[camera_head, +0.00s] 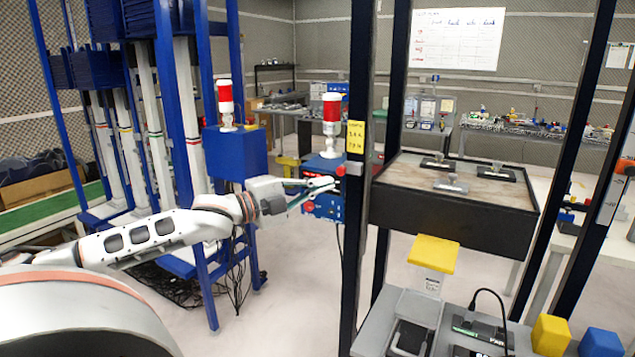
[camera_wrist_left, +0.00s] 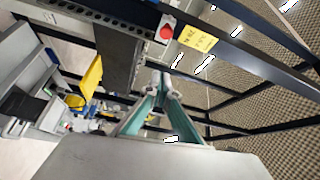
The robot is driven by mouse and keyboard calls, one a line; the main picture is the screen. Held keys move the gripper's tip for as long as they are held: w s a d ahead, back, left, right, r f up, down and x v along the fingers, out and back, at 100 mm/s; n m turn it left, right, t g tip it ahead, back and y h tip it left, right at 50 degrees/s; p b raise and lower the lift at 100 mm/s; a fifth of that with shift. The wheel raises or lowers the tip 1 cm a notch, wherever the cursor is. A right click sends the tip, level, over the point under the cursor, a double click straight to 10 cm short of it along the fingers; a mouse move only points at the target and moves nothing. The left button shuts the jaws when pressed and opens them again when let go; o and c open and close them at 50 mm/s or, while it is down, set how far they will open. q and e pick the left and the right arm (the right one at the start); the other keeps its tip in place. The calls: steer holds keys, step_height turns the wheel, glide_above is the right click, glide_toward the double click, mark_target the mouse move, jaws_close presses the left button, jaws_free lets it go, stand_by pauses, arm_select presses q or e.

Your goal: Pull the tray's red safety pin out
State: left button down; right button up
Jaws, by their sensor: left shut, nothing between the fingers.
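The tray (camera_head: 455,220) is a dark, shallow box with a brown inside, set between the dark posts right of centre in the head view. A small red knob, which looks like the safety pin (camera_head: 341,170), sits at the near post just below a yellow label. In the left wrist view the red pin (camera_wrist_left: 167,33) shows on a pale base beside the label. My left gripper (camera_head: 333,184) has its fingers together and empty, pointing at the post close to the pin. In the left wrist view the fingertips (camera_wrist_left: 159,82) are apart from it. My right gripper is not in view.
The dark post (camera_head: 356,240) with the yellow label (camera_head: 355,137) stands right by my left fingers. A blue box (camera_head: 323,203) with a red-and-white lamp is behind them. A yellow-topped stand (camera_head: 434,253) is below the tray. Blue racks (camera_head: 200,100) rise at left.

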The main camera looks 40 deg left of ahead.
arm_select(q)
steer(key=shift+s+a, duration=0.15)
steer(key=shift+s, duration=0.25)
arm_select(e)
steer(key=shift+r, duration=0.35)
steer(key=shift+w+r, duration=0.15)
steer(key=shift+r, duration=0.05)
